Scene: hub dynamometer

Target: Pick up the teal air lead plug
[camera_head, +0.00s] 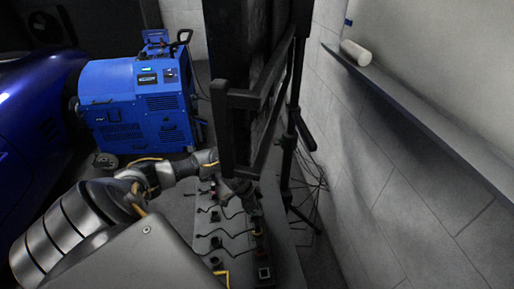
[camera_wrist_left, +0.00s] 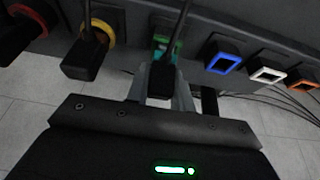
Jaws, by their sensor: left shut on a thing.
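The teal air lead plug (camera_wrist_left: 163,77) is a black plug body with a cable, in front of a teal-framed socket (camera_wrist_left: 161,43) in the left wrist view. My left gripper (camera_wrist_left: 162,85) is shut on the plug, a finger on each side of it. The plug's front end is hard to see, so I cannot tell whether it is seated in the socket. In the head view my left gripper (camera_head: 241,188) reaches over the far part of the grey panel, below a dark frame. The plug is hidden there. My right gripper is not in view.
Blue (camera_wrist_left: 223,63), white (camera_wrist_left: 267,74) and orange sockets sit to the right in the wrist view. A yellow-ringed plug (camera_wrist_left: 88,50) is at left. A blue dynamometer unit (camera_head: 140,100) stands behind. A dark frame (camera_head: 262,100) and a wall (camera_head: 400,190) limit the right side.

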